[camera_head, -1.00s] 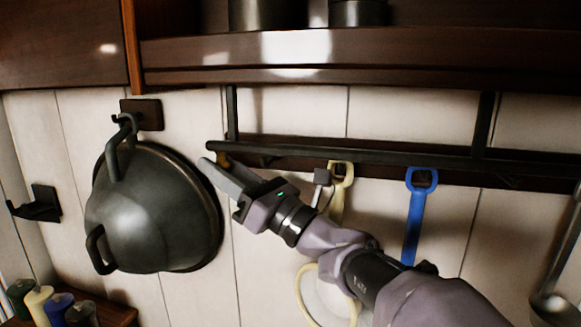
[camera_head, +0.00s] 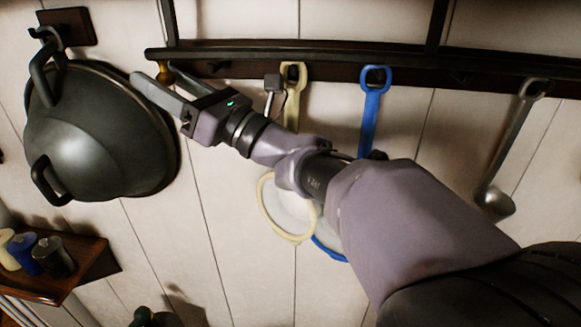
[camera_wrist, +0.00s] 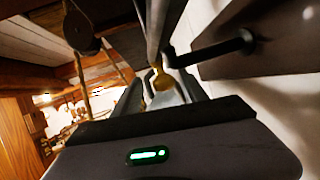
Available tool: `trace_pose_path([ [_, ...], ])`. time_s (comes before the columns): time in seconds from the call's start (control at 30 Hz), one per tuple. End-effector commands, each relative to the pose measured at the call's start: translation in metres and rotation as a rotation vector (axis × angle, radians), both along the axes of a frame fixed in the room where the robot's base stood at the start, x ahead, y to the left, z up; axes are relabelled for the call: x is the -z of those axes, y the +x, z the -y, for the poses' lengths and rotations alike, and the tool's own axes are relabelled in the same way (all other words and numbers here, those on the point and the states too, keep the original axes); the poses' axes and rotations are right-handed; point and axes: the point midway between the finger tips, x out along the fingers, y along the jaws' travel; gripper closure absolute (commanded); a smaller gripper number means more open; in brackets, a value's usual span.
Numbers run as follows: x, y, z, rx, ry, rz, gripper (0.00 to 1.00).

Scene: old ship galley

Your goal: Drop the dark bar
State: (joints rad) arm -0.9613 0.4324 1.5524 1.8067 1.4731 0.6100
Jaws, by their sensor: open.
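My gripper (camera_head: 155,77) is open, its jaws pointing up and left, just under the left end of a long dark rail (camera_head: 330,58) on the white wall. A small gold piece (camera_wrist: 160,80) shows between or just beyond the jaws in the wrist view, by a dark hook (camera_wrist: 210,48) on a dark board; I cannot tell whether the jaws touch it. A dark bar (camera_wrist: 165,25) runs down toward the jaws in the wrist view; it may be part of the rail. I see no separate loose bar clearly held.
A dark pot (camera_head: 95,130) hangs just left of my gripper. Yellow (camera_head: 292,100) and blue (camera_head: 370,110) handled utensils and a ladle (camera_head: 495,195) hang to the right. A shelf (camera_head: 60,270) with several small jars is at lower left.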

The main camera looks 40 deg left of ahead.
Motion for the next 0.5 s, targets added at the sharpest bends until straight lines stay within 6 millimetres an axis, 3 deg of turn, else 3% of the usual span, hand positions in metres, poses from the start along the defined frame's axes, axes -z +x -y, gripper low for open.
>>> trace_pose_path([
  [0.2,-0.03,-0.044,0.029,-0.004,-0.191,-0.283,0.5],
  [0.5,-0.06,-0.075,0.05,-0.002,-0.404,-0.599,0.5],
])
